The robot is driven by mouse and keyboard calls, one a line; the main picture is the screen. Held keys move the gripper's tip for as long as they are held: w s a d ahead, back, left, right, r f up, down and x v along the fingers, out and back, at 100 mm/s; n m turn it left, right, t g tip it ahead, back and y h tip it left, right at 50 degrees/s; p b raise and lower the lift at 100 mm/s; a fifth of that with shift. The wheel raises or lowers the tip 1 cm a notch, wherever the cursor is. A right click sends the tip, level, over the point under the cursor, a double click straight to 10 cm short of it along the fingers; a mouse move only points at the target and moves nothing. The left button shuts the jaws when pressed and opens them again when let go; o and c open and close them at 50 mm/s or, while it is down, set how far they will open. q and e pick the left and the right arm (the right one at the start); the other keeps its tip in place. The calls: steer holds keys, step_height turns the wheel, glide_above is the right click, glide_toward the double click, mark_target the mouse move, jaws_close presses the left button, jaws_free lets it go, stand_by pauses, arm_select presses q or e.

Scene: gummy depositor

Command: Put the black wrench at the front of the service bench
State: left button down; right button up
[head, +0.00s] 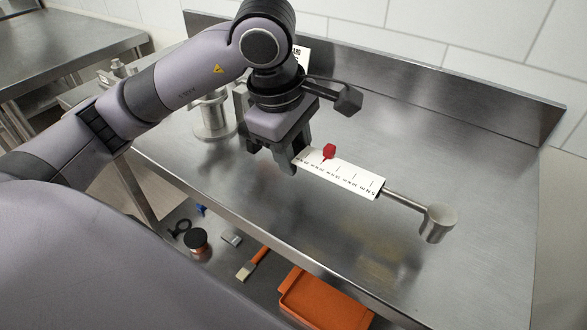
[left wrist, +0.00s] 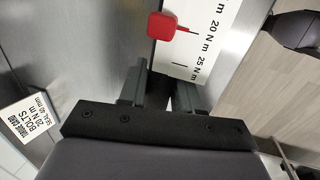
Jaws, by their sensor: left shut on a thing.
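My left gripper (head: 292,160) is shut on the dark handle end of a long wrench. The wrench has a white scale plate (head: 350,180) marked in N m, a red pointer (head: 329,152), and a steel shaft ending in a cup-shaped head (head: 437,222). It points right and toward the front edge over the steel service bench (head: 480,130). I cannot tell whether it touches the bench top. In the left wrist view, the black handle (left wrist: 186,97) shows between the fingers, with the scale (left wrist: 200,45) beyond. My right gripper is not in view.
A steel cylindrical fitting (head: 213,118) stands at the bench's left. A torque card (left wrist: 30,128) stands behind the gripper. Below the front edge lie an orange tray (head: 325,300), a brush (head: 253,263) and a dark round container (head: 196,240). The bench's right side is clear.

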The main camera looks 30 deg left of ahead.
mark_target(297, 184)
arm_select(q)
steer(key=shift+s+x, duration=0.2)
steer(key=shift+x, duration=0.75)
steer(key=shift+s+x, duration=0.25)
steer(key=shift+x, duration=0.7)
steer(key=shift+a+f, duration=0.1)
steer(key=shift+f, duration=0.15)
steer(key=c, duration=0.8)
jaws_free()
steer(key=p+v, duration=0.1)
steer(key=v, duration=1.1)
